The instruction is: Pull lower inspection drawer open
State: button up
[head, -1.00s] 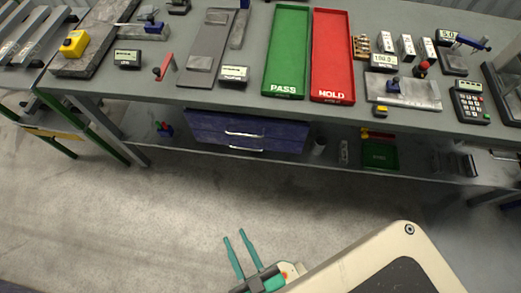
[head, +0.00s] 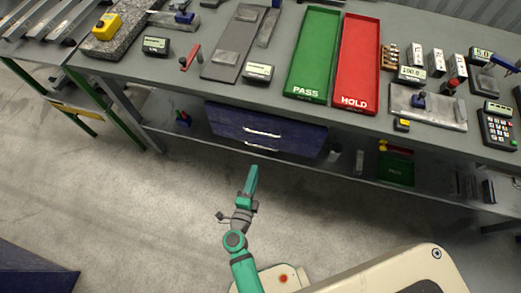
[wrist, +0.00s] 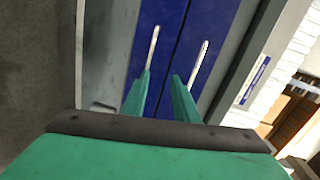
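The blue drawer unit (head: 300,134) hangs under the table, with two silver handles, one above the other. The lower drawer's handle (head: 261,147) lies near the unit's bottom edge, and its front looks closed. My gripper (head: 252,170) is in front of and below the drawers, apart from them in the head view. In the wrist view my gripper (wrist: 160,90) shows two green fingers spread apart with nothing between them. Beyond them the drawer fronts appear turned sideways; the left handle (wrist: 153,47), seemingly the lower one, lies beyond the left fingertip. Contact cannot be told.
The table (head: 180,75) above holds a green PASS tray (head: 315,55), a red HOLD tray (head: 358,65) and several instruments. A lower shelf (head: 350,178) carries a green bin (head: 397,170). The floor (head: 150,210) before the drawers is clear.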

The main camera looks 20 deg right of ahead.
jog(key=w+d+f+m, duration=0.1)
jog(key=w+d+f, duration=0.1)
jog(key=w, duration=0.3)
jog(key=w+d+f+g, duration=0.1)
jog(key=w+d+f, duration=0.1)
jog(key=w+d, duration=0.2)
jog(key=shift+w+d+f+m, duration=0.2)
jog(key=shift+w+d+m, duration=0.15)
jog(key=shift+w, duration=0.75)
jog(key=shift+a, duration=0.1)
grip_shut()
